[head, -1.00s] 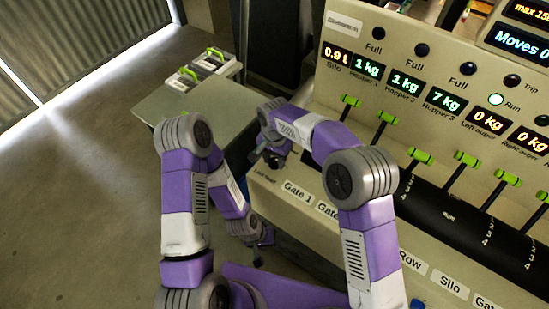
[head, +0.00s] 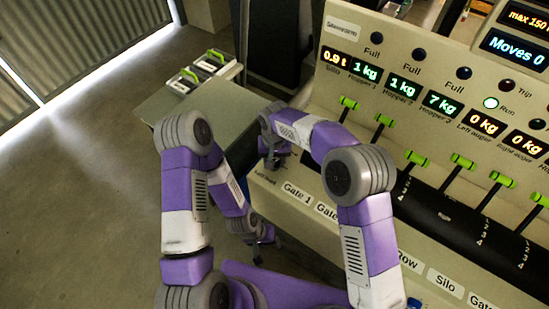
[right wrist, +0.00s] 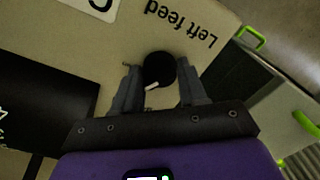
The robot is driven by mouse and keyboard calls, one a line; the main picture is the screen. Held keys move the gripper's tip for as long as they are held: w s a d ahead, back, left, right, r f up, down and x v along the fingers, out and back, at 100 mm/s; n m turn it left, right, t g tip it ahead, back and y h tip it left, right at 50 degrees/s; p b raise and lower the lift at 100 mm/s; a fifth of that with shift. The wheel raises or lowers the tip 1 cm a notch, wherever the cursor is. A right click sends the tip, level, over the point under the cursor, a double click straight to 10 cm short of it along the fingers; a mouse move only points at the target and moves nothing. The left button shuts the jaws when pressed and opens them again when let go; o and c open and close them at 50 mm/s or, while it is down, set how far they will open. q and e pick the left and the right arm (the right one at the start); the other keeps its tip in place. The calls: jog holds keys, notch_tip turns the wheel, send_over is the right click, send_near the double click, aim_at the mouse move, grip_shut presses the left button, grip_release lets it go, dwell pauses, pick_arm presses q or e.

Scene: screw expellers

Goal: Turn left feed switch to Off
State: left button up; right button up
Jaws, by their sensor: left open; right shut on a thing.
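The left feed switch (right wrist: 159,69) is a round black knob with a white pointer mark, beside the printed "Left feed" label (right wrist: 181,22) in the right wrist view. Its pointer slants toward the lower left of that view. My right gripper (right wrist: 158,78) has one finger on each side of the knob and is shut on it. In the head view my right gripper (head: 272,157) is at the panel's left end and hides the knob. My left gripper (head: 257,250) is open, low beside the panel's front, apart from the switch.
The cream control panel (head: 318,100) has several green-tipped levers (head: 417,158), lit displays and gate labels. A small table (head: 215,108) with green-handled boxes (head: 209,63) stands at its left. The floor (head: 85,180) farther left is clear.

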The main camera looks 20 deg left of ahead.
jog(key=n+p, duration=0.1)
jog(key=n, duration=0.4)
jog(key=shift+n, duration=0.7)
jog(key=o, duration=1.1)
jog(key=shift+c, duration=0.2)
jog(key=shift+r, duration=0.15)
notch_tip(320, 180, up, 7)
jog(key=shift+r+p, duration=0.15)
jog(key=shift+p, duration=0.3)
